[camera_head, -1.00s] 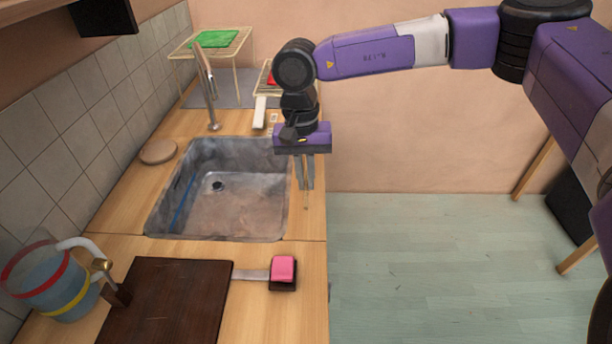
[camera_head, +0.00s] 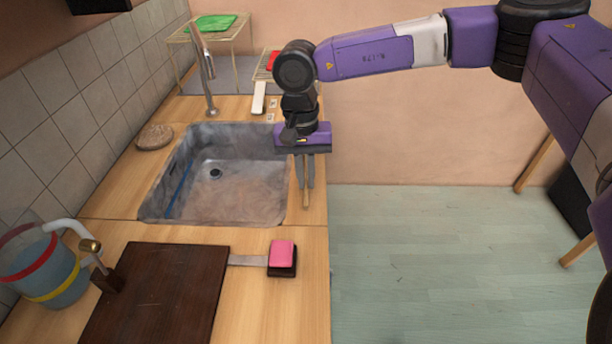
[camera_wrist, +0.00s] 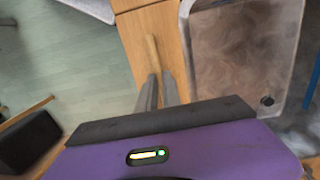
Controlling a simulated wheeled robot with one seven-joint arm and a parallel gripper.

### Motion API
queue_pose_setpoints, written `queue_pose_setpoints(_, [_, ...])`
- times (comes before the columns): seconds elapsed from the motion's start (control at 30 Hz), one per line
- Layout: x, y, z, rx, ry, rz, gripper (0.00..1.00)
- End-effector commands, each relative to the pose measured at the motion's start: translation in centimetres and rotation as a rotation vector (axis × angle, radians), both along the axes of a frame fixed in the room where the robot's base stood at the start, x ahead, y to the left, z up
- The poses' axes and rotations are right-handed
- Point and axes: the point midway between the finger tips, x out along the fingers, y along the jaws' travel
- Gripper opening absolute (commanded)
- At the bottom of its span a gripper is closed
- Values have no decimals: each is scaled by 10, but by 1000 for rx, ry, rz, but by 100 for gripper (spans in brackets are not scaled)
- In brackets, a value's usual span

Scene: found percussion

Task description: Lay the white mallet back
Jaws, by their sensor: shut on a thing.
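My gripper (camera_head: 305,185) is shut over the strip of counter to the right of the sink, fingers pointing down. A light wooden stick (camera_head: 306,200) shows at its fingertips. In the wrist view the same stick (camera_wrist: 153,50) juts out beyond the fingers (camera_wrist: 160,92), in front of the counter. I take it for the mallet's handle; no white head shows, and the rest is hidden by the gripper. I cannot tell how far the stick is above the counter.
The grey sink (camera_head: 225,210) lies left of my gripper, with a tap (camera_head: 208,75) behind. Nearer are a dark board (camera_head: 160,295), a pink block on a dark base (camera_head: 282,255) and a banded jug (camera_head: 45,265). A white bar (camera_head: 259,98) lies at the back.

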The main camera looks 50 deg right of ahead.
Motion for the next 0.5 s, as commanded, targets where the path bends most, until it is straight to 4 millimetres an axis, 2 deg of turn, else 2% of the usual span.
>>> queue_pose_setpoints(0.5, [0,0,-6,0,1,0,0])
